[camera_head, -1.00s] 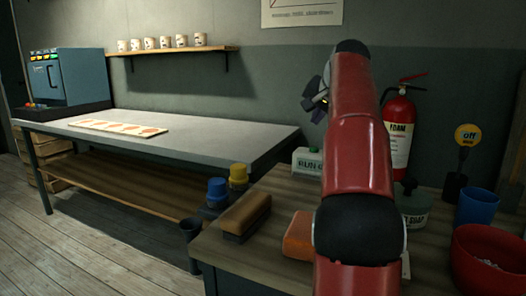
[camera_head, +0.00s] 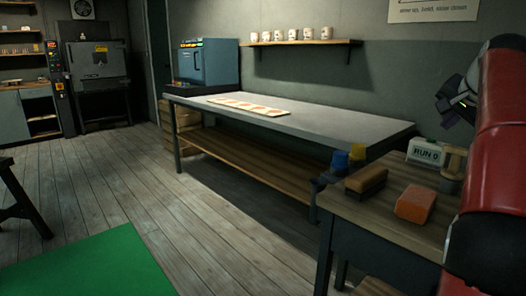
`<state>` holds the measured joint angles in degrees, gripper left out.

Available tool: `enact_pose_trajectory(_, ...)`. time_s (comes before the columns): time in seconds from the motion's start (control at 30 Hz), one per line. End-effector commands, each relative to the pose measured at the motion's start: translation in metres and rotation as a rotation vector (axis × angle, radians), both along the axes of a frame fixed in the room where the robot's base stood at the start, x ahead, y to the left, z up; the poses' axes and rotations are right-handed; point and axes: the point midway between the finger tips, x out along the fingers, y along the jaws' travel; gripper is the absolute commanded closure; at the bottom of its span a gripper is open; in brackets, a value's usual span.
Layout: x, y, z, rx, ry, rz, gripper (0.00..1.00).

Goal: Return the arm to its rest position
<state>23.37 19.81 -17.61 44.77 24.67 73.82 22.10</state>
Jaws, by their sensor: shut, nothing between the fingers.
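My red arm (camera_head: 495,150) stands folded upright at the right edge of the head view, partly cut off by the frame. My gripper (camera_head: 456,104), dark and small, shows just left of the upper arm, above the near wooden table (camera_head: 385,215). It is shut and empty, and it touches nothing that I can see. Part of the gripper is hidden behind the arm.
The near table holds a brown brush-like block (camera_head: 366,179), an orange block (camera_head: 415,205) and a white RUN box (camera_head: 424,152). A long grey workbench (camera_head: 340,128) stands along the wall. The wooden floor (camera_head: 190,220) is open left of it, with a green mat (camera_head: 90,268).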

Motion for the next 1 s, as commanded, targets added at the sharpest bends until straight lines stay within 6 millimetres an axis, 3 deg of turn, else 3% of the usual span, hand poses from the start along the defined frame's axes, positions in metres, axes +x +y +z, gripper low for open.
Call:
enact_pose_trajectory(0.37, -0.02, 0.031, -0.007, -0.003, 0.024, 0.057, 1.0)
enact_pose_trajectory(0.57, -0.042, 0.062, -0.02, -0.013, 0.052, 0.12, 1.0)
enact_pose_trajectory(0.77, -0.079, 0.113, -0.048, -0.045, 0.101, 0.232, 1.0)
enact_pose_trajectory(1.0, -0.161, 0.2, -0.122, -0.159, 0.195, 0.463, 1.0)
